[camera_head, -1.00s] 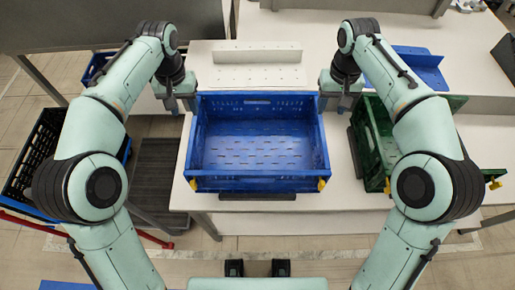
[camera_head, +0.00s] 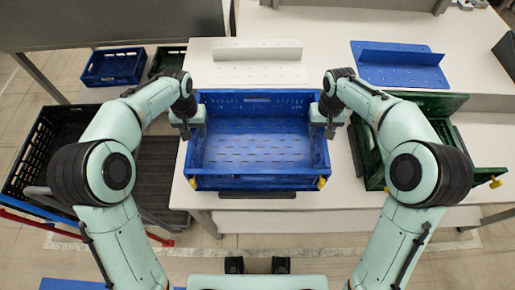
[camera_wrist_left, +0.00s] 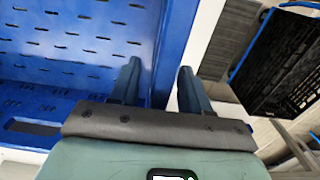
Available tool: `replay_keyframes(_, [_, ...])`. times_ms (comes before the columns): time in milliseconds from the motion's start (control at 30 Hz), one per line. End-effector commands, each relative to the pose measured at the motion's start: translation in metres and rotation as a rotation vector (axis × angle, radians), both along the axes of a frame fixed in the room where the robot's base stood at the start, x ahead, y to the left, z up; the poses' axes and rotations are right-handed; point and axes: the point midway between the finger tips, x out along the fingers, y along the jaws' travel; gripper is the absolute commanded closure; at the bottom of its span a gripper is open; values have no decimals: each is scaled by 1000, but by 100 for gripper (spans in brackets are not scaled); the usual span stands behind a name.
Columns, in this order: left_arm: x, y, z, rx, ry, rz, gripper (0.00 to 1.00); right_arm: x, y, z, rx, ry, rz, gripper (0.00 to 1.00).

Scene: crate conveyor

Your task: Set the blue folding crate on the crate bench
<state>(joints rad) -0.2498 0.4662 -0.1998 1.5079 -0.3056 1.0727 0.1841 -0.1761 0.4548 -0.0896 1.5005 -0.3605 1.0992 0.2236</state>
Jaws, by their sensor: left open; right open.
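The blue folding crate (camera_head: 258,184) stands unfolded and empty on a white bench top (camera_head: 300,224) in the head view. My left gripper (camera_head: 187,130) is at the crate's left side wall. In the left wrist view the open fingers (camera_wrist_left: 158,88) straddle the top of the blue side wall (camera_wrist_left: 177,40), one inside and one outside. My right gripper (camera_head: 330,130) is open at the crate's right side wall; its fingertips are small and partly hidden in the head view.
A green crate (camera_head: 376,180) with lowered sides stands right of the blue crate. A black crate (camera_head: 30,150) is at the left. A white perforated bracket (camera_head: 258,52) and a blue one (camera_head: 400,57) lie behind. Smaller crates (camera_head: 115,66) sit at the back left.

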Motion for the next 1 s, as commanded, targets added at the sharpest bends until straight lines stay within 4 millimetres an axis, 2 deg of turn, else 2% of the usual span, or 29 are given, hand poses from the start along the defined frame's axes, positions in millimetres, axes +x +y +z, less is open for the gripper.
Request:
replay_keyframes(300, [0, 0, -2, 0, 0, 0, 53, 0, 0, -2, 0, 0, 0, 53])
replay_keyframes(433, [0, 0, -2, 0, 0, 0, 96, 0, 0, -2, 0, 0, 0, 96])
replay_keyframes(467, [0, 0, -2, 0, 0, 0, 100, 0, 0, -2, 0, 0, 0, 100])
replay_keyframes(1000, [0, 0, -1, 0, -1, 0, 100, 0, 0, -1, -1, 0, 0, 100])
